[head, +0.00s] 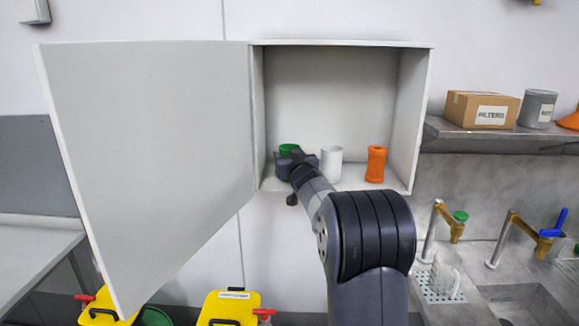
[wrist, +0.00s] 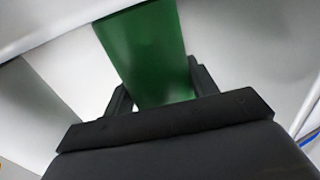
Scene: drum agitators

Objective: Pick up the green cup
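The green cup (head: 289,149) stands at the left of the open white cabinet (head: 330,84), mostly hidden by my gripper in the head view. In the wrist view the green cup (wrist: 145,50) fills the space between my two dark fingers. My gripper (head: 291,160) reaches into the cabinet at the cup. It also shows in the wrist view (wrist: 158,85), one finger on each side of the cup and very close to it. I cannot tell whether the fingers press on the cup.
A white cup (head: 331,163) stands just right of my gripper, and an orange container (head: 376,164) farther right. The cabinet door (head: 150,150) hangs open at the left. The right cabinet wall (head: 413,115) bounds the space. A shelf with a cardboard box (head: 480,109) is outside.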

